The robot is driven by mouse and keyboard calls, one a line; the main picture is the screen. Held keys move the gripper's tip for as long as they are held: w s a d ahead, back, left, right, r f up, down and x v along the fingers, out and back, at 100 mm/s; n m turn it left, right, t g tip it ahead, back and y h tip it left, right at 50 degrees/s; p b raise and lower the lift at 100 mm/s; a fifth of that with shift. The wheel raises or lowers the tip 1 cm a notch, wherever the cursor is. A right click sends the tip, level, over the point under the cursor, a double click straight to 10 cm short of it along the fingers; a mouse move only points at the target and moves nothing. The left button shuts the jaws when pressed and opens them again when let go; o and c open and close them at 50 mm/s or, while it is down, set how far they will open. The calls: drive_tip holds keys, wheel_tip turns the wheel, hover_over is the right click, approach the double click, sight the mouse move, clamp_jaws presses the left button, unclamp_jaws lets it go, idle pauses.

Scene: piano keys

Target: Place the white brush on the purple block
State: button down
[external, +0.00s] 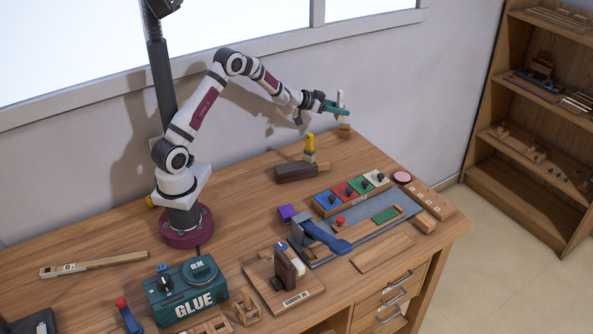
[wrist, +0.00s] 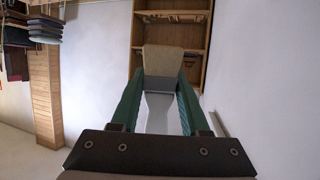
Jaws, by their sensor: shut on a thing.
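My gripper (external: 333,107) is raised above the far back edge of the table, in front of the wall. Its green fingers are shut on the white brush (external: 341,98). The brush is held roughly upright, with its brownish end (external: 345,128) pointing down. In the wrist view, the white brush (wrist: 158,112) lies between the fingers of my gripper (wrist: 160,85), and its tan end (wrist: 163,60) extends past the tips. The purple block (external: 287,213) sits on the table, well below and left of the gripper. Its top is bare.
A wooden hand plane (external: 298,172) and a yellow-topped bottle (external: 309,148) stand between the gripper and purple block. A box with coloured panels (external: 350,193) is right of the block. A blue-handled tool (external: 325,238) lies in front. A green glue box (external: 185,292) stands front left.

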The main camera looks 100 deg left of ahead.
drive_tip(key=s+d+f+m+t+h, duration=0.15)
drive_tip(key=d+m+h, duration=0.7)
drive_tip(key=d, duration=0.95)
drive_tip(key=r+m+g+h, duration=0.2)
drive_tip(key=m+g+h, duration=0.2)
drive_tip(key=m+h, duration=0.3)
hover_over(288, 210)
drive_tip(key=shift+n+h, duration=0.25)
drive_tip(key=shift+n, duration=0.1)
wheel_tip(288, 210, down, 13)
drive_tip(key=shift+d+f, duration=0.15)
drive_tip(key=shift+f, duration=0.05)
drive_tip(key=shift+f, duration=0.15)
drive_tip(key=shift+c, duration=2)
unclamp_jaws()
